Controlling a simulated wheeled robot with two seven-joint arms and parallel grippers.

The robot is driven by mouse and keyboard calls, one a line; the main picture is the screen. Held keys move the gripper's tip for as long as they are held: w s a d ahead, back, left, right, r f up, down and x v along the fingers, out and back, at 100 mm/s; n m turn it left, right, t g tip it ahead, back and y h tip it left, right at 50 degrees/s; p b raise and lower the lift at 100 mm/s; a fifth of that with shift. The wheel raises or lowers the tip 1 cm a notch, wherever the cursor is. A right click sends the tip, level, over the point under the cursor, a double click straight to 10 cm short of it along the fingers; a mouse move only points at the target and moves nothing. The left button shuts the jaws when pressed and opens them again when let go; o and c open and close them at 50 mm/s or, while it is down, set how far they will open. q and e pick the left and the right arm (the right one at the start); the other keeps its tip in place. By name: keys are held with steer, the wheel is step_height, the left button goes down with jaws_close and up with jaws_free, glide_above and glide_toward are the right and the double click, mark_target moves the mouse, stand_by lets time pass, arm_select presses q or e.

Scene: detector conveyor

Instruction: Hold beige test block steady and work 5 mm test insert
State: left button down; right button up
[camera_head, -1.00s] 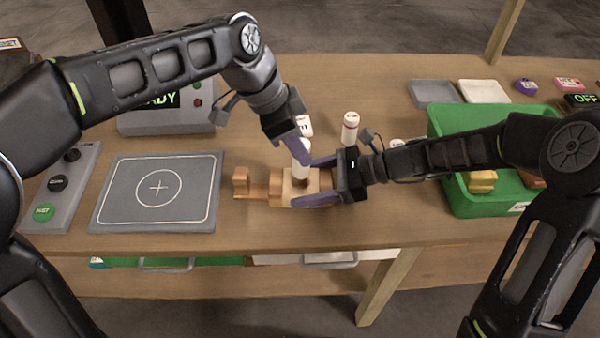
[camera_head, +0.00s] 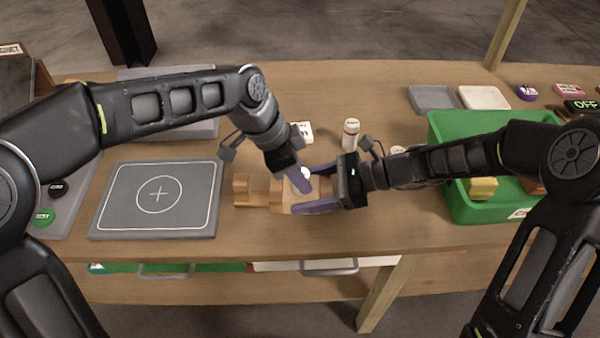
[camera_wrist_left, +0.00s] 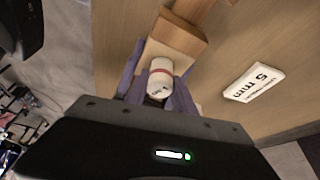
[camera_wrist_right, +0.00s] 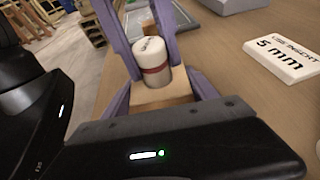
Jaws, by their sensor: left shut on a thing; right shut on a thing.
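The beige test block (camera_wrist_right: 165,97) sits between the fingers of my right gripper (camera_head: 318,188), which is shut on it from the right. The 5 mm test insert (camera_wrist_right: 152,62), a white cylinder with a red band, stands roughly upright at the block's top. It also shows in the left wrist view (camera_wrist_left: 160,80). My left gripper (camera_head: 302,180) reaches down from above and is shut on the insert, hiding most of it in the head view. How deep the insert sits in the block cannot be told.
A wooden fixture (camera_head: 243,188) lies left of the block. A 5 mm label card (camera_wrist_right: 285,58) and another white vial (camera_head: 350,134) stand behind. A grey plate (camera_head: 120,200) is at left, a green bin (camera_head: 450,205) at right. Table front is clear.

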arm_select(q)
steer(key=c, duration=1.1)
jaws_free()
steer(key=shift+o, duration=0.2)
steer(key=v, duration=1.2)
steer(key=shift+d+r, duration=0.1)
arm_select(e)
steer(key=o, duration=1.7)
steer(key=shift+d, duration=0.1)
